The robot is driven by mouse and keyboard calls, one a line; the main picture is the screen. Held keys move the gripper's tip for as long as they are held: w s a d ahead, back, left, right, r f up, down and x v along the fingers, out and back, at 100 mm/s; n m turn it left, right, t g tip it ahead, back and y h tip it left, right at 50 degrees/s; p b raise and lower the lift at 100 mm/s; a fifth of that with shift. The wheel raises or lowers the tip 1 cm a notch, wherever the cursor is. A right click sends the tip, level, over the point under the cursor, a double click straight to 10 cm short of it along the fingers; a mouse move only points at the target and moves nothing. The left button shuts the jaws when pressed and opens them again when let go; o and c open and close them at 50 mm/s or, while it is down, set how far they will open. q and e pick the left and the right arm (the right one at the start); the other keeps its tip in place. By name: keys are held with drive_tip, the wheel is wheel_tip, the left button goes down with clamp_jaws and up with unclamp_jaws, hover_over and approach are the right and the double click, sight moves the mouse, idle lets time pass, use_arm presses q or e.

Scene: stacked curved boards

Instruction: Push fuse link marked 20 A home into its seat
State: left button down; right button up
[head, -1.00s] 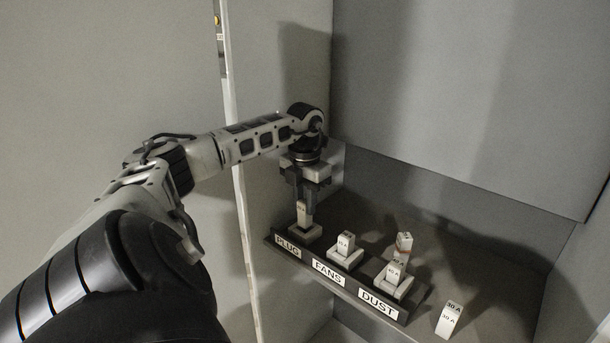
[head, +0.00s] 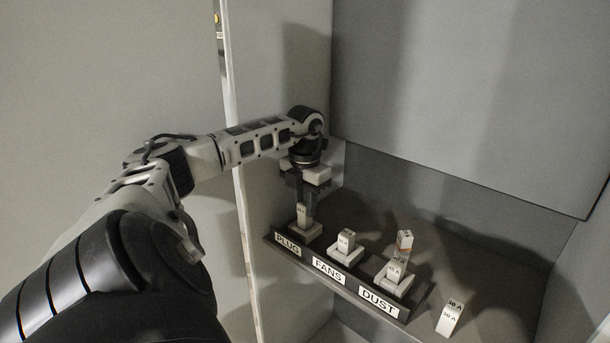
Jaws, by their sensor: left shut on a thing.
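A pale fuse link (head: 302,213) stands upright at the seat labelled PLUG (head: 306,232), at the left end of the fuse strip. Its marking is too small to read. My left gripper (head: 303,203) points down from above and is shut on this link. The link's lower end is at the seat's pale base; I cannot tell how deep it sits. My right gripper is not in view.
Pale links stand in the FANS seat (head: 345,258) and the DUST seat (head: 402,288). A link marked 30 A (head: 449,318) stands loose at right. Cabinet walls enclose the left and back.

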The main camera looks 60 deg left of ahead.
use_arm(q)
drive_tip(key=shift+f+b, duration=0.5)
drive_tip(key=shift+f, duration=0.6)
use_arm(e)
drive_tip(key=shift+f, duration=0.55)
use_arm(q)
drive_tip(key=c, duration=1.1)
unclamp_jaws()
drive_tip(key=shift+r, duration=0.15)
wheel_tip(320, 180, up, 16)
drive_tip(key=shift+f+p, duration=0.15)
drive_tip(key=shift+p, duration=1.05)
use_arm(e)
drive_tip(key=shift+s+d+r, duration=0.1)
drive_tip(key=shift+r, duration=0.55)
